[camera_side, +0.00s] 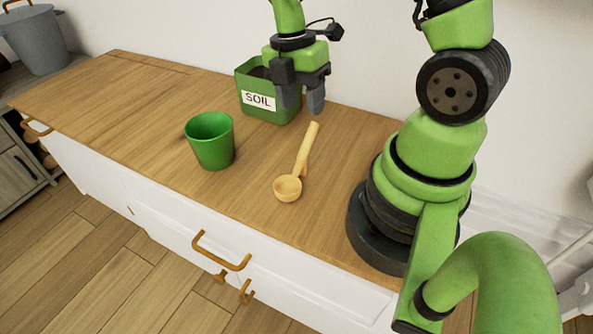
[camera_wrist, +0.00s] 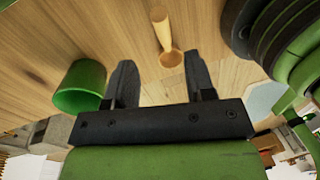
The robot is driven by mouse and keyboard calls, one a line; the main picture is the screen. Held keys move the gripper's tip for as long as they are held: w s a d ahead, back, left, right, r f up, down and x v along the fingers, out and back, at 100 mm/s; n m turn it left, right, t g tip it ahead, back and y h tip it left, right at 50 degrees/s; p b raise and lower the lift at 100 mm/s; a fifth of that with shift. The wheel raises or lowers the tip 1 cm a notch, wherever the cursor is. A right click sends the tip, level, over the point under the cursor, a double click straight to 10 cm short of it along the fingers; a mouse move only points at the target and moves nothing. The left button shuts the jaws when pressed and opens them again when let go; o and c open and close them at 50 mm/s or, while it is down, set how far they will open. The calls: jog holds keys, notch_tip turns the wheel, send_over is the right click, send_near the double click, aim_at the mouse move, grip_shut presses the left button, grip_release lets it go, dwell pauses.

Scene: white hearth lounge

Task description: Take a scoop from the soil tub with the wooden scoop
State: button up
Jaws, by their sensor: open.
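The wooden scoop (camera_side: 288,188) lies on the wooden counter, its round bowl toward the front edge and its handle pointing back. In the wrist view the scoop (camera_wrist: 162,32) shows beyond and between my fingertips. The green soil tub (camera_side: 280,116), with a white "SOIL" label, stands at the back by the wall; my gripper partly hides its opening. My gripper (camera_side: 300,107) is open and empty, fingers pointing down, raised in front of the tub's right side and behind the scoop handle. Its two fingers (camera_wrist: 160,68) are apart in the wrist view.
A green pot (camera_side: 211,152) stands left of the scoop, in front of the tub; it also shows in the wrist view (camera_wrist: 82,88). The counter (camera_side: 130,100) is clear at the left. Its front edge drops to white drawers with brass handles (camera_side: 220,252). A grey bucket (camera_side: 38,40) stands far left.

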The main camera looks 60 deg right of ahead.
aim_at(308, 135)
jog(key=f, duration=0.2)
jog(key=s+f, duration=0.1)
jog(key=f, duration=0.5)
jog(key=shift+s+f, duration=0.25)
jog(key=shift+s, duration=0.15)
grip_shut()
